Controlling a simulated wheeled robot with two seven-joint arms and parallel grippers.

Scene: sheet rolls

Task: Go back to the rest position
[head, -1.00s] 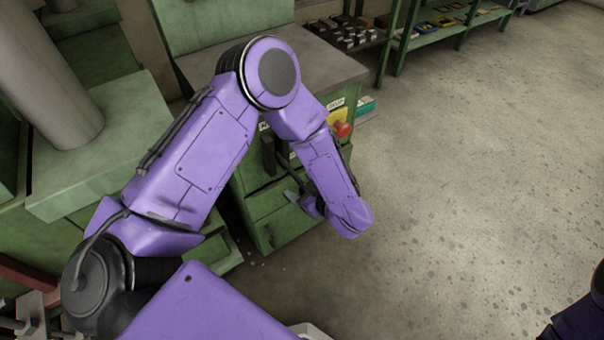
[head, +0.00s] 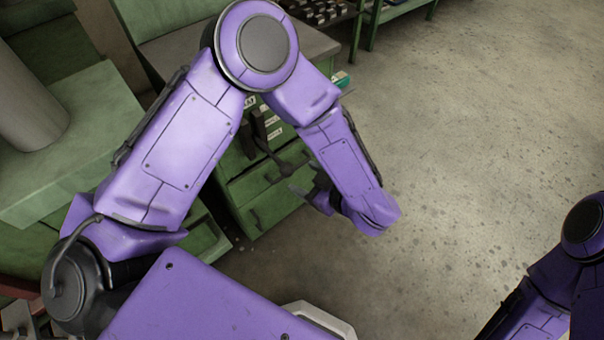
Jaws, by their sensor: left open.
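My left arm comes in from the left, bends at a raised elbow and reaches down to the right. My left gripper (head: 297,192) is at its lower end, small and partly hidden by the wrist. It is open, with nothing seen between its fingers, and it is in front of the green cabinet (head: 262,190). I cannot tell how far it is from the cabinet front. Part of my right arm shows at the lower right edge. My right gripper is out of the picture.
The green cabinet with drawers and a black lever (head: 266,150) stands behind my left forearm. Green machine parts (head: 75,140) fill the left. A green shelf (head: 385,12) with dark items is at the top. The concrete floor (head: 480,130) on the right is clear.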

